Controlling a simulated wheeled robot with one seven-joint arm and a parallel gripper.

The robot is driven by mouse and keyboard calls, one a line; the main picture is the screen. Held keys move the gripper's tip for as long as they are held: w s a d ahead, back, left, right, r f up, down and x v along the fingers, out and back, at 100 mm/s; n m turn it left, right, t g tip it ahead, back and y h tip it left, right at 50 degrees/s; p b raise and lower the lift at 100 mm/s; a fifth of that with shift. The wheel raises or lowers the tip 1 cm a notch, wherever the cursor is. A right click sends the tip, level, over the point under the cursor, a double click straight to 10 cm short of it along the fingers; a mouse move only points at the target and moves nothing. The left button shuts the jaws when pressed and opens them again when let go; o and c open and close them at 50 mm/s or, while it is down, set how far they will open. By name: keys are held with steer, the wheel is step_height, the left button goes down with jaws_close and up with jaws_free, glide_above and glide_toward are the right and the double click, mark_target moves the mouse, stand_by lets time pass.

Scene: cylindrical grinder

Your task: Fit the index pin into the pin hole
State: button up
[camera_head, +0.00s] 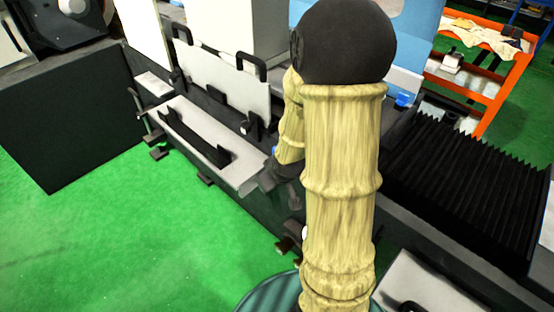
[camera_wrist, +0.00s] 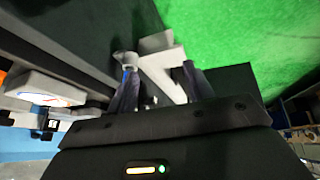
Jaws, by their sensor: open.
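In the wrist view my gripper (camera_wrist: 159,70) is open, with its two dark fingers apart. A pale grey block-like part (camera_wrist: 165,72) shows between and just beyond the fingertips; I cannot tell whether it touches them. A small grey rounded piece (camera_wrist: 125,59) shows at the left fingertip, and I cannot tell what it is. In the head view my gripper (camera_head: 268,180) is low beside the machine front, near the right end of a pale ledge, and partly hidden by my arm. I cannot make out the index pin or the pin hole for certain in either view.
The grinder has a pale panel with black handles (camera_head: 222,85) and a pale ledge with a black handle (camera_head: 195,138). Black bellows (camera_head: 465,175) lie to the right. An orange cart (camera_head: 480,85) stands behind. Green floor (camera_head: 130,235) is clear at left.

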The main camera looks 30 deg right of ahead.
steer(key=w+d+f+n+t+y+b, duration=0.1)
steer(key=w+d+f+t+y+b, duration=0.25)
steer(key=d+f+t, duration=0.5)
steer(key=d+m+t+b, duration=0.1)
steer(key=t, duration=0.1)
steer(key=s+d+m+t+h+b, duration=0.1)
steer(key=d, duration=0.1)
steer(key=shift+s+f+t+h, duration=0.1)
steer(key=shift+f+t+h, duration=0.05)
steer(key=shift+t+h, duration=0.15)
steer(key=w+a+p, duration=0.1)
steer(key=w+p, duration=0.1)
steer(key=w, duration=1)
steer(key=shift+w+a, duration=0.1)
steer(key=shift+w, duration=0.05)
